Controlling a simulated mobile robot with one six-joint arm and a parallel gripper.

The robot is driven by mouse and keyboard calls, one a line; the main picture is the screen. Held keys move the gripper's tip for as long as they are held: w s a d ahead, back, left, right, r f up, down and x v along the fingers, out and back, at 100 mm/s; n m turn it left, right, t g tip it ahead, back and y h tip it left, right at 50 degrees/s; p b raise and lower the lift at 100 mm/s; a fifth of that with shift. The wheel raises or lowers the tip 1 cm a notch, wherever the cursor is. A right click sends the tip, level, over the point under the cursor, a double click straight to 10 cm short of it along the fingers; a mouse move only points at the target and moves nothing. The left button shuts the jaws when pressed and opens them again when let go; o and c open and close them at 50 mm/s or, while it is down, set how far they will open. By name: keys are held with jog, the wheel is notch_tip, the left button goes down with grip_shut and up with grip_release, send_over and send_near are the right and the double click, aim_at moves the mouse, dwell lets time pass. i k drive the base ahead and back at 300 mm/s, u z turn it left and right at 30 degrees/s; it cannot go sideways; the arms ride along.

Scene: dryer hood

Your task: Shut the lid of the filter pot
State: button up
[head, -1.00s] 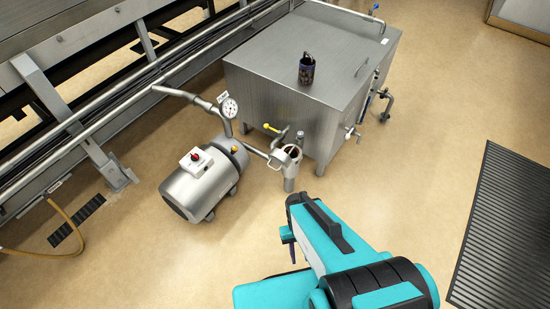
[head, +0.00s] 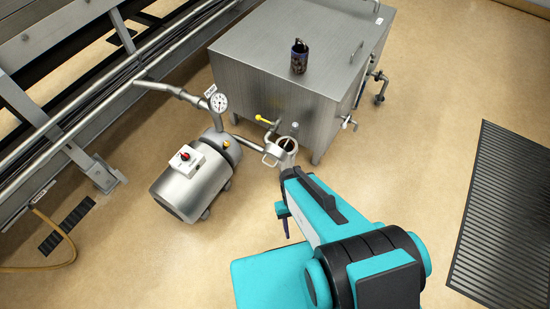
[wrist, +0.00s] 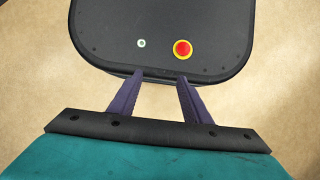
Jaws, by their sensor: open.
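The filter pot (head: 289,158) is a small upright metal cylinder between the pump and the steel tank in the head view. Its mouth shows, and its lid (head: 271,156) stands open, tilted out to the left side with a loop-shaped handle. The lower part of the pot is hidden behind my arm. My gripper (head: 285,226) hangs below the arm, in front of the pot and apart from it. In the wrist view my gripper (wrist: 155,82) has its two purple fingers spread, with nothing between them. The pot is not in the wrist view.
A pump motor (head: 190,182) with a gauge (head: 219,103) stands left of the pot. A steel tank (head: 285,92) behind carries a dark cup (head: 299,58). A yellow-handled valve (head: 264,119) is close behind the pot. A ribbed mat (head: 510,220) lies right; the floor between is clear.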

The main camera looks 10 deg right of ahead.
aim_at(273, 152)
jog(key=z, duration=0.1)
jog(key=k, duration=1.3)
jog(key=u, duration=1.05)
jog(key=i, duration=1)
jog(key=u, duration=0.05)
